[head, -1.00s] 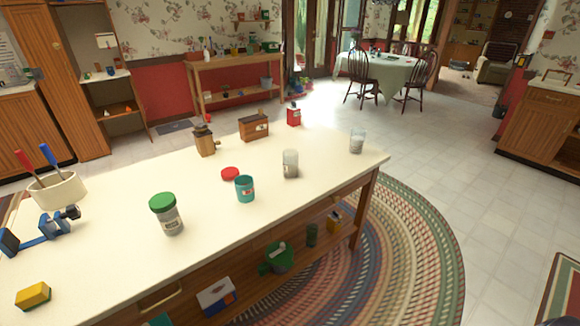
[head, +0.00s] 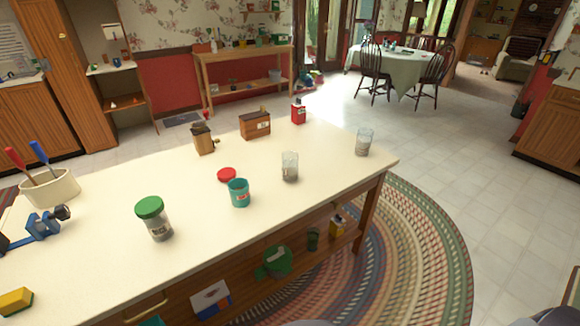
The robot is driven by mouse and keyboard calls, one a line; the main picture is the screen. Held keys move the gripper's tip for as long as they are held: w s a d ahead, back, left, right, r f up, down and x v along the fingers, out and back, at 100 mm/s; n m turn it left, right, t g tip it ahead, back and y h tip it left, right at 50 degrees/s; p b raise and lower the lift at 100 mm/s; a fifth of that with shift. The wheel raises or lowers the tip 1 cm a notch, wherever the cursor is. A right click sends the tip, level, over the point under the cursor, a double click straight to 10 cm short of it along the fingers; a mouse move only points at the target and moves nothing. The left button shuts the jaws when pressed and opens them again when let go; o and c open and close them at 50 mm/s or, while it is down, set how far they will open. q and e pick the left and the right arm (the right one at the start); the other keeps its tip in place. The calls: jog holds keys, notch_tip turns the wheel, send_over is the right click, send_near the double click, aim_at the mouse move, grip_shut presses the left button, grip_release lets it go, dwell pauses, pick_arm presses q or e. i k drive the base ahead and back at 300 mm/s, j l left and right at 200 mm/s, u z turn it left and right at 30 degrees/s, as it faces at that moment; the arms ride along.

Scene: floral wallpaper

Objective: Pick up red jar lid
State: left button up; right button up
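The red jar lid (head: 227,174) lies flat on the cream counter top (head: 105,272), just behind a teal jar (head: 239,193). The teal jar is upright and open at the top. Neither of my grippers can be made out in the head view. Small grey-blue shapes show at the bottom edge on the right, too cut off to identify.
A green-lidded jar (head: 153,220) stands left of the lid, and a clear glass jar (head: 290,167) stands right. Another glass (head: 363,142) is near the right end. A grinder (head: 203,139), wooden box (head: 255,125) and red tin (head: 298,111) stand behind.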

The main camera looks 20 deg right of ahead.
aim_at(225, 175)
jog(key=i+l+u, duration=0.1)
jog(key=l, duration=0.25)
jog(key=i+l+u, duration=0.1)
jog(key=i+l, duration=0.25)
jog(key=l, duration=0.35)
jog(key=i+l+u, duration=0.15)
jog(key=l, duration=0.2)
jog(key=i+l+u, duration=0.1)
jog(key=l, duration=0.25)
jog(key=i+l+u, duration=0.1)
jog(key=l, duration=0.25)
